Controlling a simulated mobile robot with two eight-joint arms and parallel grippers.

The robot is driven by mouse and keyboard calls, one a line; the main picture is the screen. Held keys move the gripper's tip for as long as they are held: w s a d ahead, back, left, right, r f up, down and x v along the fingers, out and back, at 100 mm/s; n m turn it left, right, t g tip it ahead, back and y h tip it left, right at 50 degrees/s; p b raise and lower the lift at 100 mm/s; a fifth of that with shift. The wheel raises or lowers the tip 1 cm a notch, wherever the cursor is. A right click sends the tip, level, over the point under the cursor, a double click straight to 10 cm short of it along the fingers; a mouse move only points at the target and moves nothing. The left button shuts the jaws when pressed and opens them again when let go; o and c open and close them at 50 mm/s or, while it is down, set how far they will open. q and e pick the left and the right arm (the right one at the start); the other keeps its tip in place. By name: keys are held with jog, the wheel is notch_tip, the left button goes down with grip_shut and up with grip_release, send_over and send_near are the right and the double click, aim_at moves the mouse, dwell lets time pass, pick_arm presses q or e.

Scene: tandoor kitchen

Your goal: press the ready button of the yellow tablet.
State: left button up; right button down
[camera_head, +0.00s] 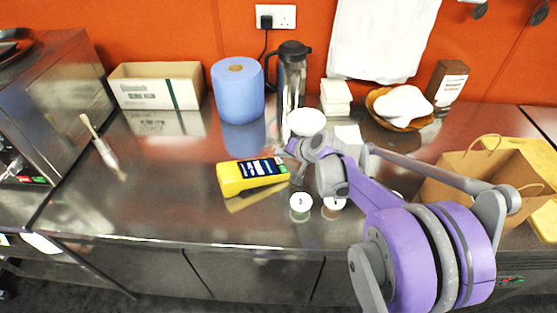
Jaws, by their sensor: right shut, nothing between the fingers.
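The yellow tablet (229,181) lies on the steel counter, a little left of the middle. Its dark screen (262,168) faces up, and a small green and red patch shows at its right end. My right arm reaches in from the lower right. My right gripper (284,149) is just beyond the tablet's right end, close to it. Its fingers are small and partly hidden by the wrist, and they look shut and empty. I cannot tell whether they touch the tablet. My left gripper is out of view.
Behind are a blue paper roll (238,92), a steel flask (291,75) and a cardboard box (155,86). A paper bag (470,175) stands right. A brush (102,150) lies left. The counter's front left is clear.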

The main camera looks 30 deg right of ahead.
aim_at(284, 164)
dwell(0.3)
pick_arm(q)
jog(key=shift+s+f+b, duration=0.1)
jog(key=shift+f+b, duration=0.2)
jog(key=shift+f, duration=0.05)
pick_arm(e)
jog(key=shift+f, duration=0.45)
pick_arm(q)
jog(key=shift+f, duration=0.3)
pick_arm(e)
jog(key=shift+a+f, duration=0.1)
jog(key=shift+f, duration=0.3)
jog(key=shift+r, duration=0.1)
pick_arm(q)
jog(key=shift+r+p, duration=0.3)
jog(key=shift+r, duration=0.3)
pick_arm(e)
jog(key=shift+r, duration=0.7)
